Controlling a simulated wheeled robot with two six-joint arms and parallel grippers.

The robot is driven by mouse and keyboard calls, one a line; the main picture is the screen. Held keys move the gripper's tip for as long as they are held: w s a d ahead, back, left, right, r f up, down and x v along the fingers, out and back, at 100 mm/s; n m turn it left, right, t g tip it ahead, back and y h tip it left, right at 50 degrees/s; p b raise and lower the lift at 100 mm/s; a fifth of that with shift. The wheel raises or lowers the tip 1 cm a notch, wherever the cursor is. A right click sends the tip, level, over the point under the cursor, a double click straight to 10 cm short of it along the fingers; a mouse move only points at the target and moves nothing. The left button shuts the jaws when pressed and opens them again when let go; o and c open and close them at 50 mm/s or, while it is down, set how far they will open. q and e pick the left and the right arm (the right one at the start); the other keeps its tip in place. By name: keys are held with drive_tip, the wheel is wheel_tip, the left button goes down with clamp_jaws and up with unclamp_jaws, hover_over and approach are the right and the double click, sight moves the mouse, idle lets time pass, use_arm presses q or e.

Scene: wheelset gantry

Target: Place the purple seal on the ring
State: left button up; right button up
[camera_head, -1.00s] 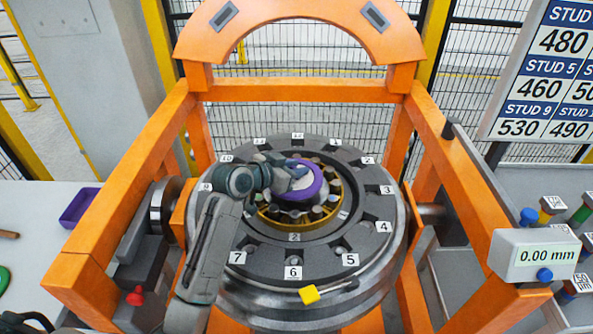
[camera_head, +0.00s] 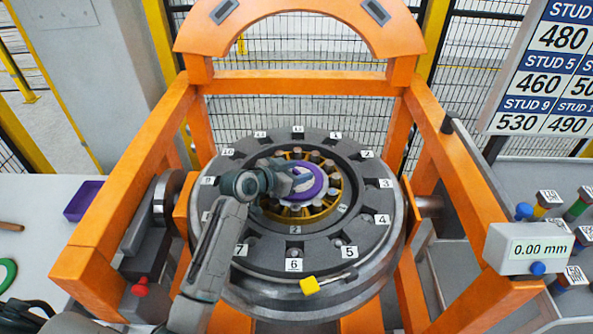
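The purple seal (camera_head: 318,190) is a round purple band with a pale middle. It lies over the centre of the gold ring (camera_head: 318,212), which has several studs or rollers around it inside the big dark wheel. The seal looks roughly level and centred; whether it fully touches the ring is hard to tell. My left gripper (camera_head: 300,180) reaches in from the left, and its fingers are at the seal's upper left part. The fingers are small and partly merge with the seal, so their opening is unclear. My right gripper is out of view.
The dark wheel (camera_head: 260,254) carries numbered tags and a yellow block (camera_head: 309,285). An orange gantry frame (camera_head: 118,215) surrounds it on both sides and behind. A gauge box (camera_head: 527,248) reading 0.00 mm stands at right. A purple tray (camera_head: 83,200) lies on the left table.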

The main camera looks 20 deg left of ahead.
use_arm(q)
drive_tip(key=shift+r, duration=0.2)
drive_tip(key=b+v, duration=0.2)
drive_tip(key=v, duration=0.8)
drive_tip(key=shift+s+a+f+b, duration=0.1)
drive_tip(key=shift+s+a+b, duration=0.1)
drive_tip(key=shift+b, duration=0.2)
drive_tip(key=shift+v, duration=0.8)
drive_tip(key=shift+d, duration=0.1)
